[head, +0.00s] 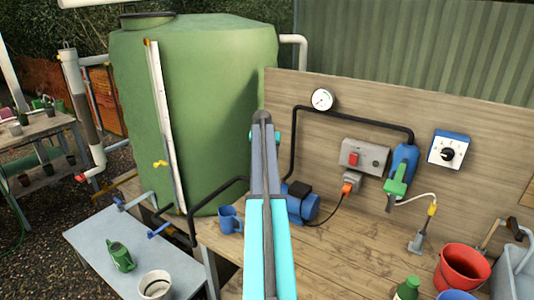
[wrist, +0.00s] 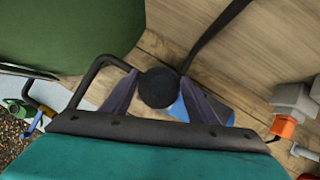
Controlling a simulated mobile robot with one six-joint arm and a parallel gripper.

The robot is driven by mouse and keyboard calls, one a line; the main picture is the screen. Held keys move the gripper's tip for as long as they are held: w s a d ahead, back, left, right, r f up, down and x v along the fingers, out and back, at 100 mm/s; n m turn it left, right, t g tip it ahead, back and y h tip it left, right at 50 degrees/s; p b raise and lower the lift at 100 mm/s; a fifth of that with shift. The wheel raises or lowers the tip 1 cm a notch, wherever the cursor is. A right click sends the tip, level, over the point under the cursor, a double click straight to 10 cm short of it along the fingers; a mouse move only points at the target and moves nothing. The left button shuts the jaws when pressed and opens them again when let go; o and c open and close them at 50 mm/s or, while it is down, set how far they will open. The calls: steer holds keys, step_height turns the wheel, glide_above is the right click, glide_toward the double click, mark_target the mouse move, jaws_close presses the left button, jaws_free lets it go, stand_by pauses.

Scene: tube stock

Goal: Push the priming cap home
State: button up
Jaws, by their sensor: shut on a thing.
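A round black cap (wrist: 158,88), which looks like the priming cap, shows in the wrist view between the two dark fingers of my gripper (wrist: 159,78). The fingers are shut on it from left and right. Part of the blue pump (wrist: 181,109) shows behind and below the cap; whether the cap touches the pump or is seated in it I cannot tell. In the head view the blue pump (head: 303,204) with its black box sits on the wooden bench, partly behind my arm.
A blue mug (head: 230,219) stands left of my arm. The green tank (head: 215,100) rises behind left.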

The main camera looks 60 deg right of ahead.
steer(key=shift+f+b, duration=0.7)
steer(key=shift+f, duration=1.3)
steer(key=shift+f+b, duration=0.4)
steer(key=shift+f, duration=0.45)
stand_by(1.8)
stand_by(0.4)
steer(key=o, duration=1.1)
steer(key=shift+b+v, duration=2.3)
steer(key=shift+v, duration=4.65)
steer(key=shift+s, duration=0.1)
